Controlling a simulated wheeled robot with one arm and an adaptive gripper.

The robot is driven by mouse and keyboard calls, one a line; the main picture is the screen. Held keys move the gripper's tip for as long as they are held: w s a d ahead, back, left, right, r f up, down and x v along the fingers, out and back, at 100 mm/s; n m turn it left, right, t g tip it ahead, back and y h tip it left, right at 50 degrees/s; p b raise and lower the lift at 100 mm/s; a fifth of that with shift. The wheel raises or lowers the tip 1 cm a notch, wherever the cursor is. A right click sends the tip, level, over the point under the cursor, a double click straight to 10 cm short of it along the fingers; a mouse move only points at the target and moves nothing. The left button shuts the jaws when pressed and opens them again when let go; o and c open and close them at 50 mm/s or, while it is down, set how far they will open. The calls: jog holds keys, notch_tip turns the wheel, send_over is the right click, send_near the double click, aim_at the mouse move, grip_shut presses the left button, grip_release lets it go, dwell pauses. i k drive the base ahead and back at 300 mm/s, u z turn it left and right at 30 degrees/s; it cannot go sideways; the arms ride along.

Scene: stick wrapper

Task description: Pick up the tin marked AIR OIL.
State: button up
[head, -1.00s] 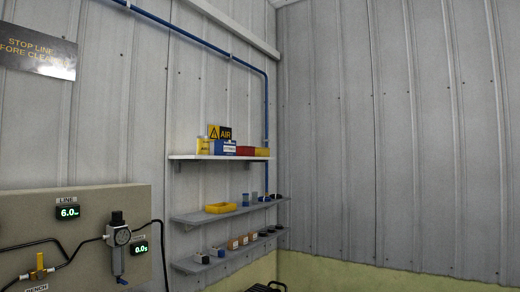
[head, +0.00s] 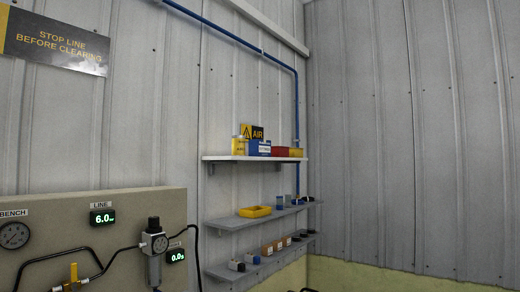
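A small yellow tin (head: 239,146) stands upright at the left end of the top white shelf, with a pale label too small to read for certain; it may be the AIR OIL tin. A blue box (head: 260,148) with a white label stands just right of it. My gripper is not in view, so its state and its distance from the tin do not show.
Red (head: 280,151) and yellow (head: 296,153) bins share the top shelf (head: 226,158). The middle shelf (head: 226,224) holds a yellow tray (head: 256,211); the lower shelf (head: 226,275) holds small boxes. A panel (head: 60,225) with gauges and hoses stands at left.

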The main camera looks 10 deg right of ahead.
aim_at(238, 142)
jog(key=z, duration=0.5)
jog(key=i, duration=0.5)
jog(key=z, duration=0.8)
jog(key=i, duration=0.75)
jog(key=u, duration=0.55)
jog(key=i, duration=0.7)
jog(key=u, duration=0.75)
